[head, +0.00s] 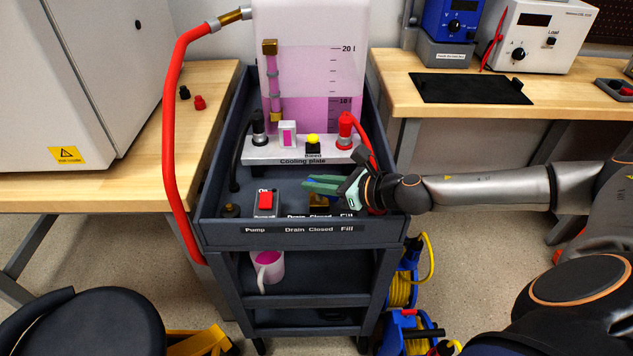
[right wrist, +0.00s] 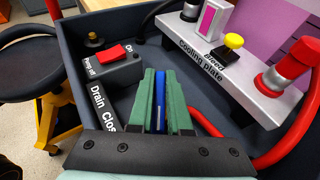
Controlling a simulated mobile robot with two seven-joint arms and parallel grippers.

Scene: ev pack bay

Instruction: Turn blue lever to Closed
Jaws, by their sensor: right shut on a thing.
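The blue lever (right wrist: 161,100) shows between the green fingers of my right gripper (right wrist: 162,95) in the right wrist view. In the head view, my right gripper (head: 322,186) reaches in from the right over the cart's top tray, shut on the lever. The fingers hide most of the lever and the valve body, so its exact angle is hard to tell. The label strip (head: 319,229) on the cart's front edge reads Drain, Closed, Fill. A brass part (head: 318,200) shows under the fingers. My left gripper is not in view.
The pump box with a red switch (head: 265,201) stands left of my gripper. Behind it is the cooling plate (head: 300,154) with hose couplings and a yellow bleed button (head: 313,141). A red hose runs close to my right wrist. The pink-filled tank (head: 316,60) stands at the back.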

